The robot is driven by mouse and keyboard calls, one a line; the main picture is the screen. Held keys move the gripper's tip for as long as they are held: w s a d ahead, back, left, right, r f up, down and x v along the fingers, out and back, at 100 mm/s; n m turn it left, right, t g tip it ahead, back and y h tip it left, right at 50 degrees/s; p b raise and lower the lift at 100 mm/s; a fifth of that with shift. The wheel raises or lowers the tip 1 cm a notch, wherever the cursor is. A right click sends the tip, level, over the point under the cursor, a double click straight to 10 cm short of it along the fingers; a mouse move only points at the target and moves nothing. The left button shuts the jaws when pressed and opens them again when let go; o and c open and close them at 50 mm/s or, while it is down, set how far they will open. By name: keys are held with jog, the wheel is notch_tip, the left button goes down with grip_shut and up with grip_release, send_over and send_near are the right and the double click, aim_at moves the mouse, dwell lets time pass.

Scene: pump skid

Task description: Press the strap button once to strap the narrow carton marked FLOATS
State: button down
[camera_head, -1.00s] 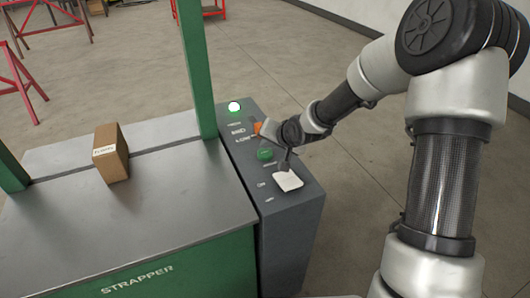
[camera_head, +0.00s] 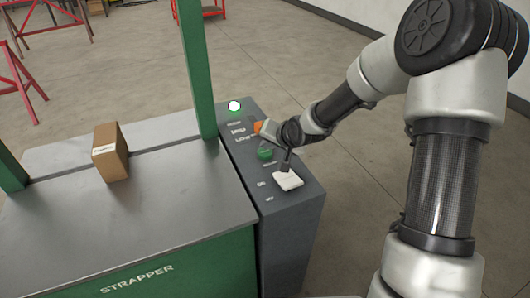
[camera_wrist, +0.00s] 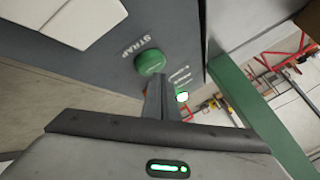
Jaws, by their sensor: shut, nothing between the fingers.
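The narrow carton (camera_head: 111,153) stands upright on the strapper table (camera_head: 60,235), left of the green post. Its label is too small to read surely. The green button (camera_head: 265,154) sits on the grey control panel; in the wrist view the green button (camera_wrist: 150,62) has the word STRAP beside it.
A white square piece (camera_head: 287,180) lies on the panel just nearer than the button. An orange control (camera_head: 257,127) and a lit lamp (camera_head: 234,106) are farther back. The green post (camera_head: 196,70) rises beside the panel. Floor to the right is clear.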

aim_at(267, 154)
jog(key=shift+f+b, duration=0.45)
jog(key=shift+f, duration=0.3)
dwell(0.6)
jog(key=shift+r, duration=0.1)
jog(key=shift+r+p, duration=0.85)
jog(key=shift+r, duration=0.05)
jog(key=shift+r, duration=0.1)
jog(key=shift+r+p, duration=2.15)
jog(key=shift+r, duration=0.25)
